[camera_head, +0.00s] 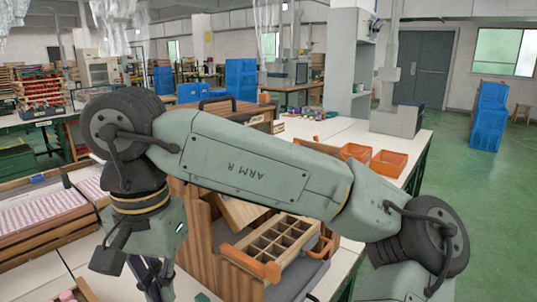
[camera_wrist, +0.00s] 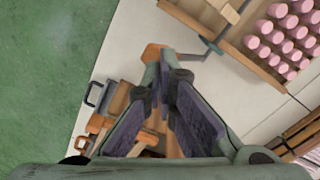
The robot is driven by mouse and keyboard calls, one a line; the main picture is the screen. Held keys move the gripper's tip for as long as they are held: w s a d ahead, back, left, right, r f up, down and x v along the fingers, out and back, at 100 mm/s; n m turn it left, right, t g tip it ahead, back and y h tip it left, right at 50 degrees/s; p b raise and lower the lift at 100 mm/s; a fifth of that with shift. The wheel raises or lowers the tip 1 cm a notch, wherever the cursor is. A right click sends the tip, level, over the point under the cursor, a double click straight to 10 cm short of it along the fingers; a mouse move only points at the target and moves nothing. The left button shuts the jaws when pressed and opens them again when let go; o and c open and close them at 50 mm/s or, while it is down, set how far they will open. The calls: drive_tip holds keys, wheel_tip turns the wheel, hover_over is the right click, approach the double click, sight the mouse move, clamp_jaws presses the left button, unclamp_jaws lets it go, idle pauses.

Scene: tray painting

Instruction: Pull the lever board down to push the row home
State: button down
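My gripper (camera_head: 152,283) hangs at the lower left of the head view, partly cut off by the picture's edge. In the wrist view its dark fingers (camera_wrist: 163,60) come together at the tips, with nothing clearly held between them. An orange part (camera_wrist: 152,51) shows just behind the tips; I cannot tell if they touch it. A wooden crate of pink pieces (camera_wrist: 290,40) is at the upper right. A bent metal rod (camera_wrist: 208,48) and wooden boards (camera_wrist: 205,14) are at its near side. I cannot tell for certain which part is the lever board.
My arm crosses the head view and hides much of the bench. A wooden stand holds a compartment tray (camera_head: 283,236) with orange grips. Orange bins (camera_head: 388,163) stand farther back on the white table (camera_head: 335,127). The pink rows (camera_head: 45,213) lie at left. Green floor is open at right.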

drive_tip(key=shift+f, duration=0.15)
wheel_tip(320, 180, down, 9)
drive_tip(key=b, duration=0.6)
drive_tip(key=shift+r+b, duration=0.2)
drive_tip(key=shift+b, duration=0.1)
idle(2.0)
wheel_tip(320, 180, up, 7)
drive_tip(key=p, duration=0.5)
drive_tip(key=shift+r+p, duration=0.1)
drive_tip(key=shift+p, duration=0.2)
drive_tip(key=shift+s, duration=0.1)
